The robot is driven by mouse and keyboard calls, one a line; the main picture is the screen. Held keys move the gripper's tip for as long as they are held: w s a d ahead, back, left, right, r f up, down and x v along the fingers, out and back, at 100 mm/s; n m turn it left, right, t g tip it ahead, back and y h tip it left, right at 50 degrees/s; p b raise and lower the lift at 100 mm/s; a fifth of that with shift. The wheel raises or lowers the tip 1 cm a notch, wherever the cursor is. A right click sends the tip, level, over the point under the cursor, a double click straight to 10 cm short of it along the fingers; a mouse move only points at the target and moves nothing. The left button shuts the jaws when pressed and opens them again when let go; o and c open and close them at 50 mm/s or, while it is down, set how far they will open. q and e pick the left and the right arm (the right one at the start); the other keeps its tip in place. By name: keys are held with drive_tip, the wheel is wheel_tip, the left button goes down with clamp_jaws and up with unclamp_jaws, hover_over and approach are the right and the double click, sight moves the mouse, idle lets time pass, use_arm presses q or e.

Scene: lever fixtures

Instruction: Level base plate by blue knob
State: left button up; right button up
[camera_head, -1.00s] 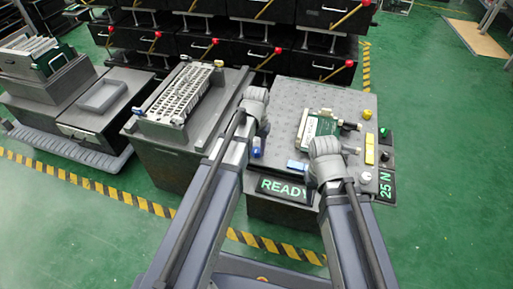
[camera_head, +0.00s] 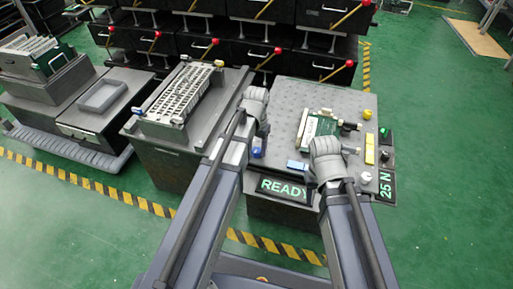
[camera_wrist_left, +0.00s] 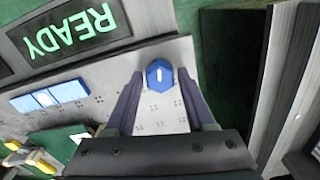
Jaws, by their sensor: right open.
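The blue knob (camera_head: 257,152) stands at the near left corner of the grey dotted base plate (camera_head: 290,97). In the left wrist view the knob (camera_wrist_left: 159,75) is a blue hexagon with a white mark, and the plate (camera_wrist_left: 150,118) lies around it. My left gripper (camera_head: 258,132) is over that corner; its fingers are mostly hidden in the head view. In the left wrist view my left gripper (camera_wrist_left: 160,92) is open, with a finger on each side of the knob and visible gaps. My right gripper (camera_head: 340,150) is open beside the green board; its fingertips are hard to make out.
A green board (camera_head: 318,127) sits on the plate. A READY display (camera_head: 283,187) is at the front edge. A yellow knob (camera_head: 367,114) and a white knob (camera_head: 366,177) are on the right side. A slotted rack (camera_head: 181,95) stands left.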

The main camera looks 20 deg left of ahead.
sight(256, 150)
use_arm(q)
drive_tip(key=shift+o, duration=1.1)
wheel_tip(256, 150, up, 8)
drive_tip(key=p, duration=0.8)
drive_tip(key=shift+f, duration=0.1)
drive_tip(key=s+d+m+y, duration=0.1)
drive_tip(key=s+d, duration=0.4)
drive_tip(key=s, duration=0.3)
drive_tip(key=s+d+m, duration=0.1)
drive_tip(key=s+d, duration=0.5)
drive_tip(key=s, duration=0.1)
wheel_tip(256, 150, up, 28)
drive_tip(key=p, duration=2.8)
drive_tip(key=shift+w+a+n, duration=0.25)
drive_tip(key=shift+w+n, duration=0.05)
drive_tip(key=shift+w, duration=0.1)
